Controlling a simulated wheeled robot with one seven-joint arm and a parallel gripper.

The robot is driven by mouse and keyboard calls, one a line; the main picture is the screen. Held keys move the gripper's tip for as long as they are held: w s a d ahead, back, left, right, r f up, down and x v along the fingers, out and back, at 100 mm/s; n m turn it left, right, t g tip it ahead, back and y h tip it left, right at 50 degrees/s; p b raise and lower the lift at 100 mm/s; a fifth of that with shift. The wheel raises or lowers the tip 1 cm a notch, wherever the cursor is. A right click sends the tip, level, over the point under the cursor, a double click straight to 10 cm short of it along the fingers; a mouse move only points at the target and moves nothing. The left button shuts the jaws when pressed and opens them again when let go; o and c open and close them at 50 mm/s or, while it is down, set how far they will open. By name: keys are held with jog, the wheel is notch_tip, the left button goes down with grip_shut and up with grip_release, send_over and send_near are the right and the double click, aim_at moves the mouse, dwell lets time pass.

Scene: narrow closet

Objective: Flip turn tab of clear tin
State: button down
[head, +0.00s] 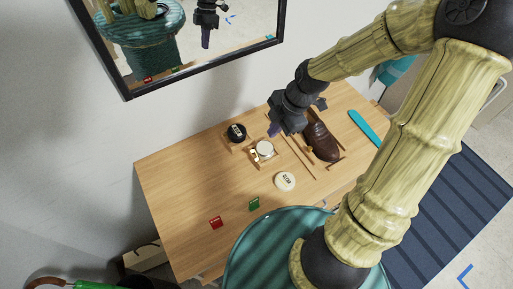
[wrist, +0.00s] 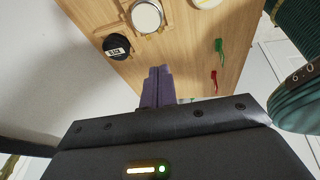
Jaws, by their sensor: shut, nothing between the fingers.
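Three round tins are on the wooden table. A black tin (head: 237,131) with a white label sits at the back; it also shows in the wrist view (wrist: 117,48). A pale-topped tin with a metal rim (head: 264,149) sits in a small wooden holder, with small pale pieces at its side; it also shows in the wrist view (wrist: 147,16). A cream disc with dark lettering (head: 285,181) lies nearer the front. I cannot read which is the clear tin or make out its turn tab surely. My gripper (head: 274,131) is shut and empty, above the table near the tins; its purple fingers show in the wrist view (wrist: 158,85).
A brown shoe (head: 321,142) stands right of the tins, beside thin wooden strips. A turquoise strip (head: 364,127) lies at the far right. A red tag (head: 216,223) and a green tag (head: 254,204) lie front left. A framed mirror (head: 130,92) hangs behind. The table's left side is clear.

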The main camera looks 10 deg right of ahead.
dwell(0.4)
jog(key=b, duration=0.2)
send_over(257, 156)
jog(key=s, duration=0.2)
jog(key=f, duration=0.9)
jog(key=shift+w+d+f, duration=0.2)
jog(key=shift+d+f, duration=0.1)
jog(key=shift+d, duration=0.05)
jog(key=shift+w+a+f+p, duration=0.2)
jog(key=shift+w+f+p, duration=0.1)
jog(key=shift+w+f, duration=0.4)
jog(key=shift+w+a+f+p, duration=0.15)
jog(key=shift+w+f+p, duration=0.2)
jog(key=shift+f, duration=0.5)
